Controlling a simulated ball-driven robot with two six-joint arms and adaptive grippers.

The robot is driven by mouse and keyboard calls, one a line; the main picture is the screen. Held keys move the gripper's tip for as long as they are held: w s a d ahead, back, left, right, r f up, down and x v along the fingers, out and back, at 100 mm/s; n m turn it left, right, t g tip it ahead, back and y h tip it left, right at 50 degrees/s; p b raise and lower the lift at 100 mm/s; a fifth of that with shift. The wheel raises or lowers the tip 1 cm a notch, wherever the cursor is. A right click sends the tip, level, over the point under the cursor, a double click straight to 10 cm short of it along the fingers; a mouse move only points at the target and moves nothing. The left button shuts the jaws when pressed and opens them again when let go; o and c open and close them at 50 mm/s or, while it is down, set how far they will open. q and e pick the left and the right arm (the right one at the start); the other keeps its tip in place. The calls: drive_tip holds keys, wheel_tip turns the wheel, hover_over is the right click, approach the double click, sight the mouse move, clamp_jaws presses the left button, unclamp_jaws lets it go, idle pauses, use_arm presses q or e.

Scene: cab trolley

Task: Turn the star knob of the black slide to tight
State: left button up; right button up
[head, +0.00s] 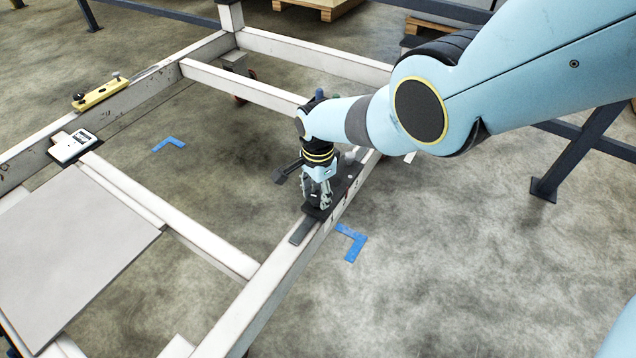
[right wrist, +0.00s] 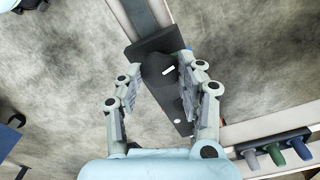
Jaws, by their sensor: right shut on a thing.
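The black slide (head: 346,180) sits on the near-right white beam of the trolley, over a grey rail strip (head: 301,231). It also shows in the right wrist view as a dark block (right wrist: 171,103). Its dark star knob (right wrist: 154,66), with a white mark on top, lies between the fingers of my right gripper (right wrist: 160,74). In the head view my right gripper (head: 318,204) points down onto the slide and is shut on the knob, which it hides there. My left gripper is not in view.
Grey, green and blue handles (right wrist: 274,151) stand on the beam beside the slide. A yellow bar (head: 100,93) and a white device (head: 72,146) lie on the far-left beam. A grey panel (head: 62,255) lies at left. Blue floor marks (head: 351,243) flank the beam.

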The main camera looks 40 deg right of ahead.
sight(318, 197)
drive_tip(key=shift+m, duration=1.3)
drive_tip(key=o, duration=1.2)
drive_tip(key=shift+c, duration=0.2)
drive_tip(key=shift+r, duration=0.1)
drive_tip(key=shift+w+r, duration=0.1)
drive_tip(key=shift+r, duration=0.45)
wheel_tip(318, 197, up, 11)
drive_tip(key=shift+f, duration=0.15)
